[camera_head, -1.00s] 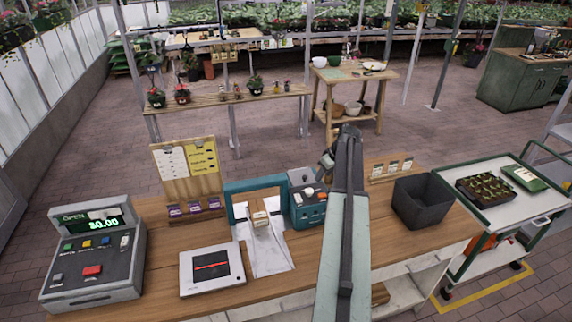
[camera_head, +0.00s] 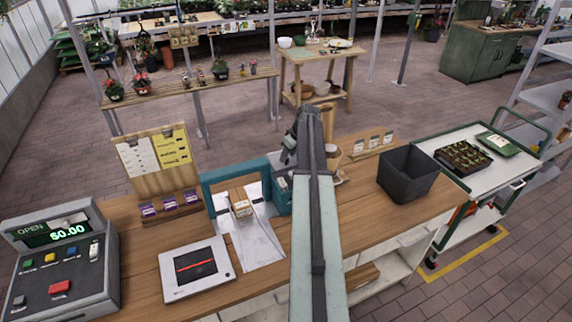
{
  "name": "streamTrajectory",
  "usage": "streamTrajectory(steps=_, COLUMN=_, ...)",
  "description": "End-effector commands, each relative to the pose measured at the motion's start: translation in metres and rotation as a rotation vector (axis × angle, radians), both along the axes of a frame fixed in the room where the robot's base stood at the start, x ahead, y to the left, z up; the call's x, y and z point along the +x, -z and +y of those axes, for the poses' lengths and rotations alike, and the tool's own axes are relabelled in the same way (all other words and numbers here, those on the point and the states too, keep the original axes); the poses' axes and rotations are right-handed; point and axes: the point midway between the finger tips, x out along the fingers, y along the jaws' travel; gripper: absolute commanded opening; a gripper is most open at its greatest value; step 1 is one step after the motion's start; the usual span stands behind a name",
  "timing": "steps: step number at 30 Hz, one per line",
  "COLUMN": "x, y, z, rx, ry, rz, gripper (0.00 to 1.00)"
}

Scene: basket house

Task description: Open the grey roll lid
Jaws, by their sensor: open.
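A teal machine (camera_head: 281,201) stands on the wooden counter, just right of a teal frame. A small grey part at its top (camera_head: 283,184) shows beside my arm; the rest of the machine is hidden behind the arm. I cannot tell the lid's state from what shows. My gripper (camera_head: 289,152) is partly seen at the far end of my arm, above and behind the machine in the picture, with nothing visible in it. Its fingertips are small and hard to make out. Contact with the machine cannot be seen.
The teal frame (camera_head: 205,188) stands over a metal chute with a small block (camera_head: 241,208). A cash register (camera_head: 58,262), a white screen pad (camera_head: 196,268) and a dark bin (camera_head: 408,172) share the counter. A cart (camera_head: 478,165) stands right.

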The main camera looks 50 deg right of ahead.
Motion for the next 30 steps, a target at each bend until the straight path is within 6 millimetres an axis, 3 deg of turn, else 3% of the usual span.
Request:
streamTrajectory(steps=2, x=0.0047, y=0.0142, z=0.0002, rx=0.0, ry=-0.001, rz=0.0, gripper=0.44)
streamTrajectory(steps=10, x=0.0062, y=0.0121, z=0.0011, rx=0.0, ry=-0.001, rz=0.0, gripper=0.44)
streamTrajectory(steps=11, x=0.0062, y=0.0121, z=0.0012, rx=0.001, ry=-0.001, rz=0.0, gripper=0.39)
streamTrajectory(steps=15, x=0.0064, y=0.0122, z=0.0013, rx=0.001, ry=-0.001, rz=0.0, gripper=0.0)
streamTrajectory(steps=30, x=0.0067, y=0.0123, z=0.0019, rx=0.0, ry=-0.002, rz=0.001, gripper=0.0)
